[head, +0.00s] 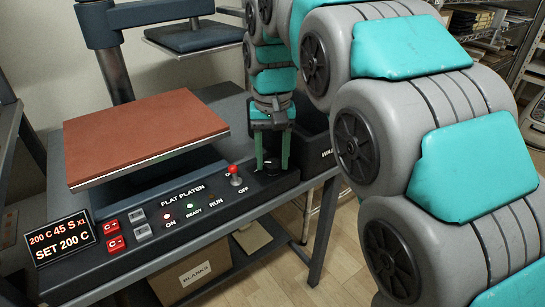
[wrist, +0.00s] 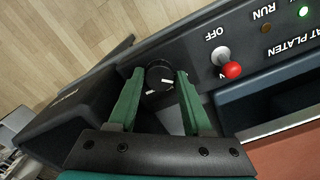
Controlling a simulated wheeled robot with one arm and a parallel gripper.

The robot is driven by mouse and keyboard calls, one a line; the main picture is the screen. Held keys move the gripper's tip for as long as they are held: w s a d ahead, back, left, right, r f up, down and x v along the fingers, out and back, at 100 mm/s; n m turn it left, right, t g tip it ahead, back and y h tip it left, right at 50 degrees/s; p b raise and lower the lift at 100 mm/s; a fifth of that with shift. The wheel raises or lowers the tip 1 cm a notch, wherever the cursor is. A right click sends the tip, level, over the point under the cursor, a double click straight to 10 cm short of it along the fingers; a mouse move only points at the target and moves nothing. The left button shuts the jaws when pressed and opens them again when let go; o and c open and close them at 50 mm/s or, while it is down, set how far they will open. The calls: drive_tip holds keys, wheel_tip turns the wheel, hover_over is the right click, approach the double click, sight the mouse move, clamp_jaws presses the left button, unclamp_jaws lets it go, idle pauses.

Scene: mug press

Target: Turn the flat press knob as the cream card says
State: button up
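The black knob (wrist: 160,76) with white marks sits at the end of the panel, between my gripper's green fingers in the wrist view. My gripper (wrist: 160,72) is open, one finger on each side of the knob, with a small gap showing at each side. In the head view my gripper (head: 272,166) points down at the right end of the flat platen panel, and the knob is mostly hidden there. The display (head: 60,240) reads 200 C 45 S x1, SET 200 C. I cannot make out a cream card in either view.
A red-tipped lever (head: 235,172) stands beside the knob, near OFF; it also shows in the wrist view (wrist: 230,68). Red and grey buttons (head: 113,235) are further left. The reddish platen pad (head: 145,135) lies behind the panel. A dark bin (head: 312,150) is right of my gripper.

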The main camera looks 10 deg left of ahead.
sight(273, 162)
drive_tip(key=o, duration=0.3)
drive_tip(key=shift+o, duration=0.2)
drive_tip(key=shift+r+p, duration=0.35)
drive_tip(key=shift+r, duration=3.55)
drive_tip(key=s+d+f+m, duration=0.1)
drive_tip(key=s+d+f, duration=0.1)
drive_tip(key=d, duration=0.4)
drive_tip(key=s+d+f, duration=0.2)
drive_tip(key=d, duration=0.4)
drive_tip(key=s+d+f+m+g, duration=0.1)
drive_tip(key=s+d+f, duration=0.7)
drive_tip(key=s, duration=0.3)
drive_tip(key=s+d+f+m, duration=0.1)
drive_tip(key=s+d+f, duration=0.6)
drive_tip(key=s, duration=0.4)
drive_tip(key=shift+s+d+f+g, duration=0.3)
drive_tip(key=shift+d+f+g, duration=0.1)
drive_tip(key=shift+f, duration=0.15)
